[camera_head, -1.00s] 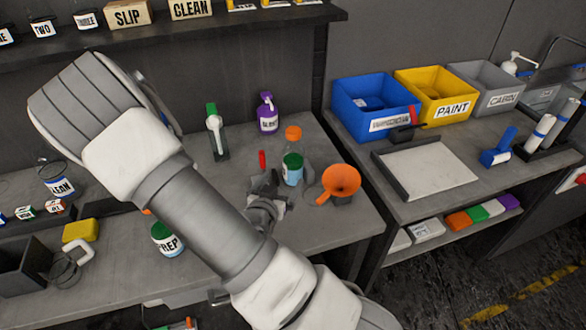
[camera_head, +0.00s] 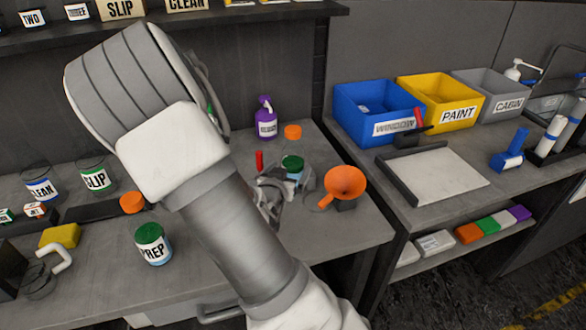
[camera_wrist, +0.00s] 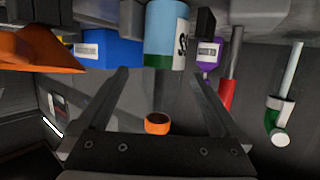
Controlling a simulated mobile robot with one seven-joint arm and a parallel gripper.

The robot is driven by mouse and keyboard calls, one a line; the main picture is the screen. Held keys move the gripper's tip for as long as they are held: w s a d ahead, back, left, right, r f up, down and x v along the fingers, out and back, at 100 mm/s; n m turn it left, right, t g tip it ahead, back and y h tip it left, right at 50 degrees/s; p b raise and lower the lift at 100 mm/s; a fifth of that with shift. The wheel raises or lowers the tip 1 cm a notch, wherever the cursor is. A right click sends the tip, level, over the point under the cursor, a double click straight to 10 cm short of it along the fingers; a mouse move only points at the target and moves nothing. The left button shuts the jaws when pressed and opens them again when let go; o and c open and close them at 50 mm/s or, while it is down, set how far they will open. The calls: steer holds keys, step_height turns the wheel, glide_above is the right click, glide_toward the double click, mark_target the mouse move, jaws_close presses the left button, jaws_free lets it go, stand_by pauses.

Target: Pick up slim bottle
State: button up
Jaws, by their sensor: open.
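Two bottles stand near my gripper (camera_head: 287,185), and no label reading "slim" can be made out. One has an orange cap (camera_head: 292,131) and, in the earlier head view, a clear body; this cap (camera_wrist: 158,123) shows between my fingers in the upside-down wrist view. The other is light blue with a green cap (camera_head: 292,163); its body (camera_wrist: 166,30) with part of a label shows at the top of the wrist view, beyond my fingertips (camera_wrist: 158,73). My gripper is open and empty. My arm hides part of the bench.
An orange funnel (camera_head: 345,182) stands close on the right. A purple bottle (camera_head: 265,122) is behind, with a red-handled tool (camera_head: 259,160) at left. A PREP jar (camera_head: 153,245) stands further left. Blue (camera_head: 372,108) and yellow bins (camera_head: 440,100) sit on the right bench.

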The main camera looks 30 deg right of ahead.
mark_target(293, 164)
steer(key=shift+f+x, duration=0.15)
steer(key=shift+x, duration=1.35)
steer(key=shift+f+x, duration=0.15)
steer(key=shift+x, duration=1.35)
steer(key=shift+a, duration=0.15)
steer(key=shift+c, duration=0.2)
steer(key=c, duration=1.4)
